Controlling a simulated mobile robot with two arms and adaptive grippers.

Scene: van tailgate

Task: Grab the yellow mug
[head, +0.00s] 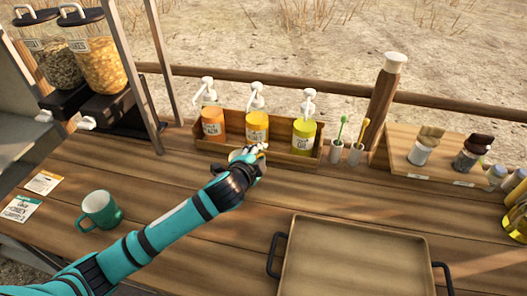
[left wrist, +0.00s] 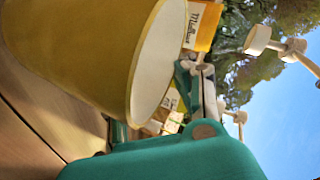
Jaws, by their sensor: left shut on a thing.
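The yellow mug (left wrist: 80,50) fills the upper left of the left wrist view, tilted in the picture, with its pale inside showing at the rim. My left gripper (head: 258,155) is at the far side of the counter, in front of the wooden box of pump bottles. It is shut on the mug. In the head view the gripper and wrist hide most of the mug. A green gripper part (left wrist: 190,85) shows beside the mug's rim in the left wrist view. My right gripper is not in view.
A wooden box (head: 281,152) holds pump bottles behind the gripper. A handled tray (head: 350,255) lies front right. Cups with spoons (head: 337,151) and a jar stand (head: 400,165) are at the right.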

